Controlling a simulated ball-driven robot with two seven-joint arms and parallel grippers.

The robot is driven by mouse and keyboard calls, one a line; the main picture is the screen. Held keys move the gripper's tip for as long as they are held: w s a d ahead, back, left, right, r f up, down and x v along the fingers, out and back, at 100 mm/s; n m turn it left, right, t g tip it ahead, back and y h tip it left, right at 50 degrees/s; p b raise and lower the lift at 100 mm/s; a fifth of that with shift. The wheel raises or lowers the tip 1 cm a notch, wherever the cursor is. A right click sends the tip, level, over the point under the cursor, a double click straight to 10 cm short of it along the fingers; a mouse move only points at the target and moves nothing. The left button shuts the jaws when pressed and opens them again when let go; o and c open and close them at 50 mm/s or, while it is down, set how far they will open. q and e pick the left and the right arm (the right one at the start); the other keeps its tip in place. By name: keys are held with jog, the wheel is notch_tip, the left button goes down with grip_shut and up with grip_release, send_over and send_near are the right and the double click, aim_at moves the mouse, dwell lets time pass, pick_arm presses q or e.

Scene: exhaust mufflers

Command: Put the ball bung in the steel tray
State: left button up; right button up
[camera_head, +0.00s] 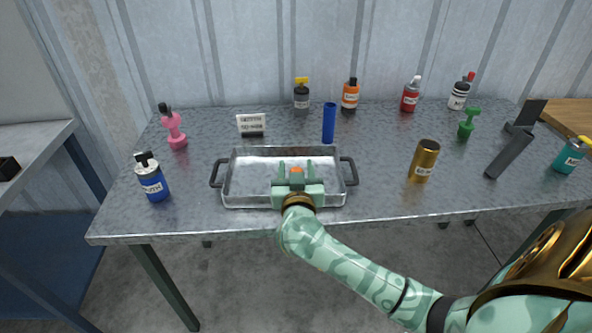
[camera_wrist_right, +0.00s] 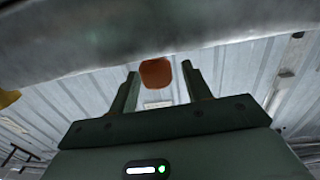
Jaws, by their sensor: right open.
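The steel tray (camera_head: 232,200) is a shallow grey pan with dark side handles near the table's front edge. My right gripper (camera_head: 297,169) is over the right part of the tray, its fingers apart. A small orange, rounded piece, which looks like the ball bung (camera_head: 297,174), shows between the fingers. In the right wrist view the ball bung (camera_wrist_right: 155,73) looks brown-orange between and beyond the fingertips of my right gripper (camera_wrist_right: 158,80), with gaps at both sides. I cannot tell whether it touches the tray floor. My left gripper is out of view.
A blue cylinder (camera_head: 329,123) stands behind the tray, beside a white label card (camera_head: 251,124). A blue bottle (camera_head: 152,178) and a pink item (camera_head: 174,130) stand left. A gold can (camera_head: 423,161) stands right. Several bottles line the back.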

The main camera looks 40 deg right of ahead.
jog(key=p+v, duration=0.3)
jog(key=v, duration=0.9)
